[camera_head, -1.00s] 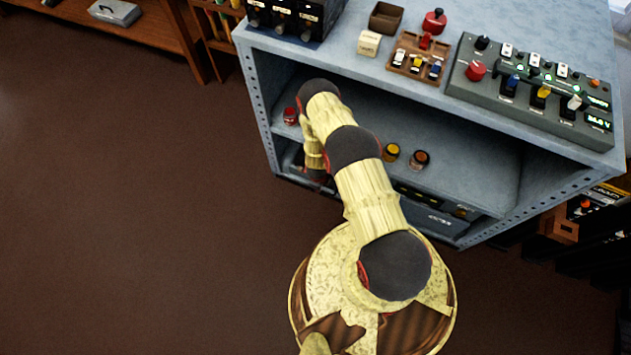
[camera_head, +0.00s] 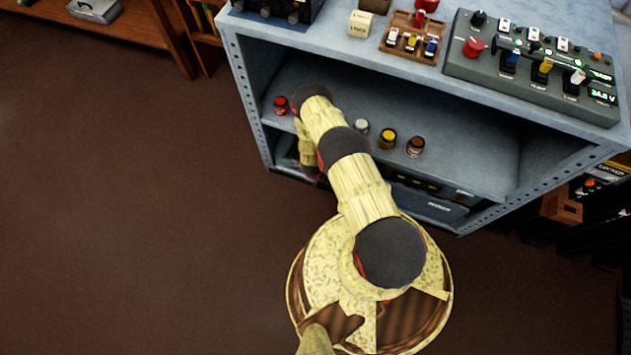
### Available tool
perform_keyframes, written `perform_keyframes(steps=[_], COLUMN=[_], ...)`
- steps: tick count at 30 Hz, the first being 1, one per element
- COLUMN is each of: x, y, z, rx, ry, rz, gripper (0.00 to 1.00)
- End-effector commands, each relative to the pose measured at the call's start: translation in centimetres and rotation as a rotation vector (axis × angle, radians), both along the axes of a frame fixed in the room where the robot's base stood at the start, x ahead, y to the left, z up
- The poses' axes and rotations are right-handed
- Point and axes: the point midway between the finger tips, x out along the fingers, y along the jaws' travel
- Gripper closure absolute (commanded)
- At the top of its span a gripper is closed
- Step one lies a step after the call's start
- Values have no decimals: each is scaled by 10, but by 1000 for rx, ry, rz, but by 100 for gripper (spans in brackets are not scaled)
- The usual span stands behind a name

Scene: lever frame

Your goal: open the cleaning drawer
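Dark grey drawer fronts (camera_head: 425,203) show low in the blue-grey cabinet (camera_head: 243,100), under its open shelf, to the right of my arm. A small pale label sits on one front, but it is too small to read. I cannot tell which drawer is the cleaning drawer. More of the low bay shows at the left, partly hidden by my arm. My arm reaches down in front of the cabinet's left half. My gripper (camera_head: 309,172) is a dark shape at the arm's lower end, close to the low bay. Its fingers and any contact are hidden.
Jars stand on the open shelf: red (camera_head: 281,105), yellow (camera_head: 388,138) and brown (camera_head: 415,146). A switch panel (camera_head: 530,68) and a wooden tray (camera_head: 410,40) sit on the cabinet top. The brown floor to the left is clear.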

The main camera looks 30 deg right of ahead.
Motion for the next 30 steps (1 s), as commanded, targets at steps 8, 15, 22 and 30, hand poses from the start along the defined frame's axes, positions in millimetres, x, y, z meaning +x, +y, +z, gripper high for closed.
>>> perform_keyframes(steps=[8, 15, 22, 30], x=[0, 0, 0, 0], y=[0, 0, 0, 0], z=[0, 0, 0, 0], rx=[0, 0, 0, 0], ry=[0, 0, 0, 0], rz=[0, 0, 1, 1], gripper=[87, 100, 100, 100])
